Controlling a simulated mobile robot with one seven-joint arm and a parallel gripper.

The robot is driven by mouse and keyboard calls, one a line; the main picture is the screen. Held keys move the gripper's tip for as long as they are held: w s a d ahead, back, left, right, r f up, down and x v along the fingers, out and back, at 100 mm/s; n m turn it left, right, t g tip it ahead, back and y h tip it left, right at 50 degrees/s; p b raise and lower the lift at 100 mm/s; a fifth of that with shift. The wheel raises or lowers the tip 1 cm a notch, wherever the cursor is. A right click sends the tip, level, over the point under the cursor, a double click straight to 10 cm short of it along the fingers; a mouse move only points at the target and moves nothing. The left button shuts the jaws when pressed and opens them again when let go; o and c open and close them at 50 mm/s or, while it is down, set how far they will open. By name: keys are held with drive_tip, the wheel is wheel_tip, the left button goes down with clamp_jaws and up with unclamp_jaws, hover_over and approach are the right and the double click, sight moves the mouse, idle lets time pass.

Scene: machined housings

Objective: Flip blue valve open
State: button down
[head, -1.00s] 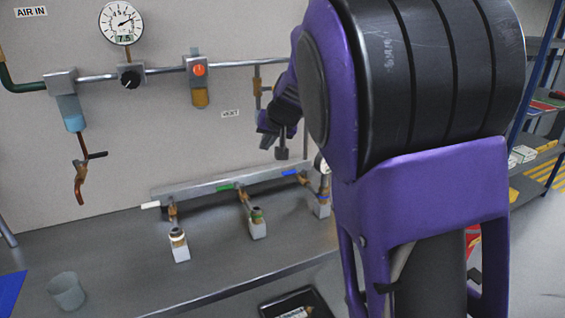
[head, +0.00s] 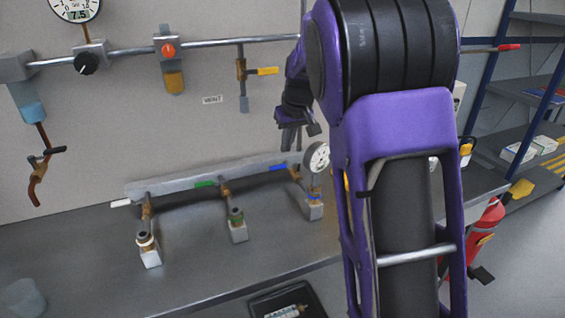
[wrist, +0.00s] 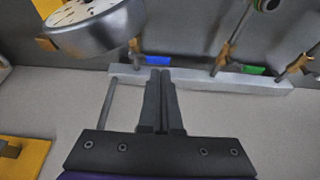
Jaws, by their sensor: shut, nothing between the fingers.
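The blue valve handle (head: 278,167) is at the right end of the grey manifold bar (head: 165,184) in the head view. It lies along the bar, crosswise to its brass branch pipe. It also shows in the wrist view (wrist: 157,60), just beyond my fingertips. My gripper (head: 297,138) hangs above and slightly right of the handle, apart from it as far as I can tell. In the wrist view my gripper's fingers (wrist: 160,74) are together and empty, pointing toward the bar.
A round gauge (head: 317,157) stands on the blue valve's branch, close to my gripper; it looms large in the wrist view (wrist: 95,25). A green handle (head: 205,184) and a white handle (head: 121,202) sit further left. A yellow handle (head: 267,71) is on the wall pipe above.

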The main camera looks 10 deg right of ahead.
sight(284, 167)
idle(0.4)
drive_tip(key=x, duration=1)
drive_tip(key=shift+b, duration=0.35)
